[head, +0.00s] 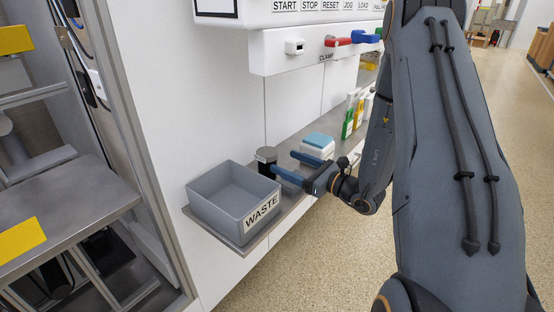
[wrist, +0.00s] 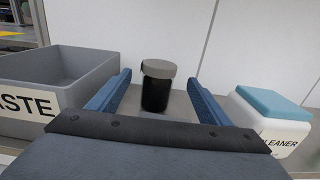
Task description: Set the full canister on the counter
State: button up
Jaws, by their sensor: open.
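A black canister with a grey lid stands upright on the grey counter (head: 298,141), beside the waste bin. The canister (head: 266,157) is partly covered by my gripper in the head view. My gripper (head: 282,165) is open, with its blue fingers pointing at the canister. In the wrist view the canister (wrist: 156,88) is beyond and between the two open fingers (wrist: 157,92), with a gap on both sides. Whether the canister is full cannot be seen.
A grey bin marked WASTE (head: 222,207) stands left of the canister. A white cleaner box with a blue top (head: 316,147) stands to the right, near my gripper. Green and yellow bottles (head: 354,113) stand farther along. A white wall rises behind the counter.

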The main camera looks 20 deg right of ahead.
jog(key=shift+v, duration=1.5)
